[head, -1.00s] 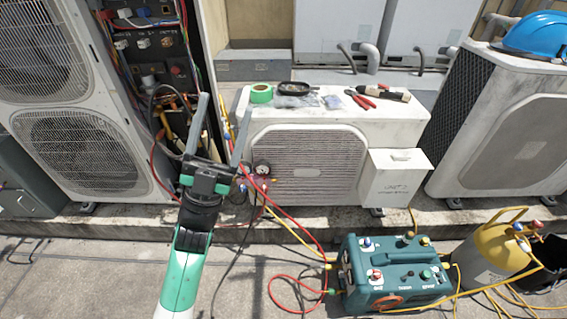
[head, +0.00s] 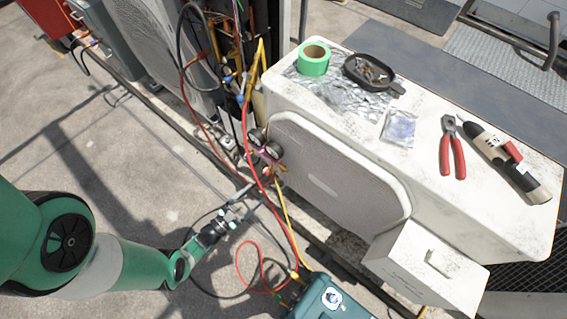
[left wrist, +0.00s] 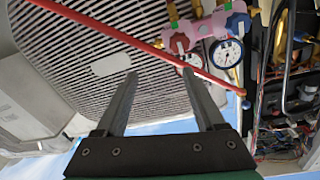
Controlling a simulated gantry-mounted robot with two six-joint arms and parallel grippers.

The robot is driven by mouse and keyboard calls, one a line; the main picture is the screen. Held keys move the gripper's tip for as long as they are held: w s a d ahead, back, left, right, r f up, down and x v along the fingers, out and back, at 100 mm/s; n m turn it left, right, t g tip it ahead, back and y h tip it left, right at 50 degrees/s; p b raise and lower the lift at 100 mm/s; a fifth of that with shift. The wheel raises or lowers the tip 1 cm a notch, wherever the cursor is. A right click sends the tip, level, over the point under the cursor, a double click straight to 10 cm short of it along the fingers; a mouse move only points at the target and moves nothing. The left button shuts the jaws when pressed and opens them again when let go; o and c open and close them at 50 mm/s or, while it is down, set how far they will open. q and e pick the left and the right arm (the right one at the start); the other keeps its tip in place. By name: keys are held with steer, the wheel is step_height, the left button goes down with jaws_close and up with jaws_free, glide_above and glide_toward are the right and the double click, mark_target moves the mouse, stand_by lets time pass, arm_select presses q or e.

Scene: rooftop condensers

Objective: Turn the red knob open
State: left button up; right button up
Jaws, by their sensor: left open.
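My left gripper (head: 262,202) is open and empty, its two grey fingers apart, below the pink gauge manifold (head: 277,154) at the front of the white condenser. In the left wrist view the manifold (left wrist: 208,32) lies beyond the fingertips (left wrist: 160,82), with a blue knob (left wrist: 238,22) at its right end and white-faced gauges (left wrist: 228,53). The fingers do not touch the manifold there. A red hose (left wrist: 118,35) crosses in front of it. My right gripper is not in view.
Red and yellow hoses (head: 252,135) hang around the manifold. On the white condenser (head: 440,225) lie green tape (head: 313,60), a black tray (head: 370,70), pliers (head: 453,150) and a black-and-tan tool (head: 505,160). A teal machine (head: 335,300) stands at the bottom. Open floor is at left (head: 110,170).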

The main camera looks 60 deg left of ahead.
mark_target(264, 173)
arm_select(q)
steer(key=s+a+n+g+y, duration=0.1)
steer(key=s+y, duration=0.1)
steer(key=s, duration=0.4)
steer(key=x, duration=0.4)
steer(key=b+x, duration=0.1)
steer(key=x, duration=0.4)
steer(key=b+x, duration=0.1)
steer(key=x, duration=0.3)
steer(key=shift+w+d+f, duration=0.25)
steer(key=shift+w+f, duration=0.05)
steer(key=shift+f, duration=0.05)
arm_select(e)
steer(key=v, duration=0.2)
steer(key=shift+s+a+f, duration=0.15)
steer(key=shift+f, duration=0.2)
arm_select(q)
steer(key=shift+c, duration=0.3)
jaws_close()
